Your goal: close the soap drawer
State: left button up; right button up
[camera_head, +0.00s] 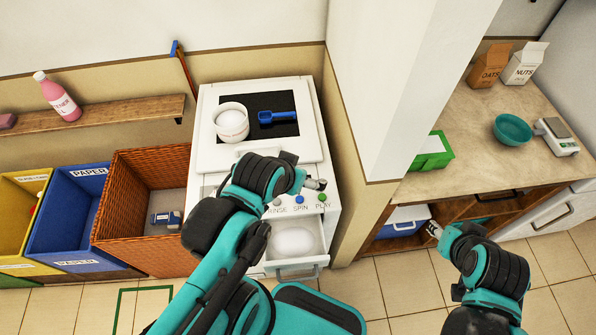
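The white washing machine (206,125) stands in the middle, with several buttons along its front panel. Below the buttons, a white drawer (293,262) is pulled out, with a pale rounded shape inside and a grey handle at its front. I take this to be the soap drawer. My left gripper (318,184) is over the machine's front, above the button row and apart from the drawer. Its fingers are small and seen from the side. My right gripper (432,229) is to the right, in front of the wooden cabinet. Its opening is too small to judge.
A white cup (231,122) and a blue scoop (277,117) are on top of the machine. A wicker basket (150,163) and a blue paper bin (73,205) stand left. A white pillar (385,90) separates the machine from the counter (455,177). Tiled floor is open in front.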

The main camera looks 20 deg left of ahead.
aim_at(296, 243)
jog(key=k+j, duration=0.5)
jog(key=k+j+z, duration=0.55)
jog(key=j+z, duration=0.2)
